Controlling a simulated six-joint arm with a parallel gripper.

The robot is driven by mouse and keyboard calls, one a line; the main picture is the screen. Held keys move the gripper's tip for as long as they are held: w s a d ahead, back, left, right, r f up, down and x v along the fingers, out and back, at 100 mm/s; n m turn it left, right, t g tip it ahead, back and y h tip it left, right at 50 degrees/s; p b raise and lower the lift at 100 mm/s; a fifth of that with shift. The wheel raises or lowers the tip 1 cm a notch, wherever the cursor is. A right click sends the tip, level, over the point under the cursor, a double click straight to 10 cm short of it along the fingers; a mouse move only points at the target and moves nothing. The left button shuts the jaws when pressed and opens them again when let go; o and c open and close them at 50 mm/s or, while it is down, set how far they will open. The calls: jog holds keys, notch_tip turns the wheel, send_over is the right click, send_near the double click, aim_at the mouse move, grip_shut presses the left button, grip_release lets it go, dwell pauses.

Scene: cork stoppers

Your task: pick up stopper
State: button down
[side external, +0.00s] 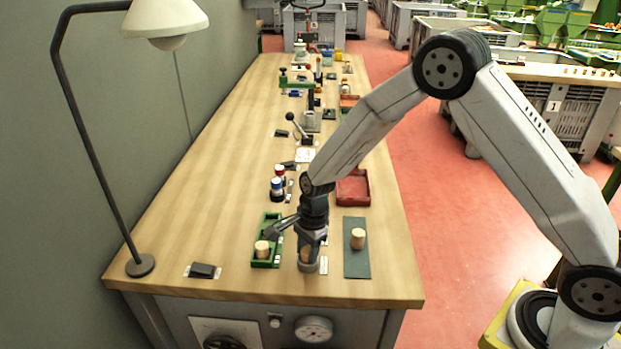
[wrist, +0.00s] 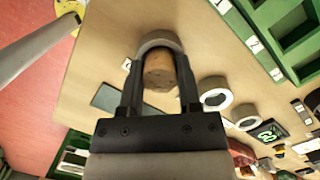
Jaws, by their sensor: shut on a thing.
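A light tan cork stopper (wrist: 160,74) is between the two dark fingers of my gripper (wrist: 159,66) in the wrist view. My gripper is shut on it. In the side view my gripper (side external: 308,250) points straight down near the front of the bench, and the held stopper (side external: 306,254) shows low between the fingers. A grey ring (side external: 308,267) is at its foot; the ring (wrist: 160,39) also curves behind the stopper in the wrist view. I cannot tell whether the stopper sits in the ring or just above it.
A second stopper (side external: 262,249) stands in a green tray (side external: 274,222) to the left. A third stopper (side external: 358,239) stands on a dark green mat (side external: 356,268) to the right. A red tray (side external: 353,188) lies behind. A lamp (side external: 140,265) and black block (side external: 203,270) are at left.

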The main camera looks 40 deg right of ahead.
aim_at(307, 252)
jog(key=shift+r, duration=0.15)
jog(key=shift+r, duration=0.4)
notch_tip(307, 252, up, 2)
jog(key=shift+s+r, duration=0.15)
jog(key=shift+r, duration=0.1)
jog(key=s+d+r, duration=0.2)
jog(key=s+r, duration=0.7)
jog(key=s, duration=0.4)
jog(key=shift+s+r, duration=0.2)
jog(key=shift+s, duration=0.05)
jog(key=shift+d, duration=0.1)
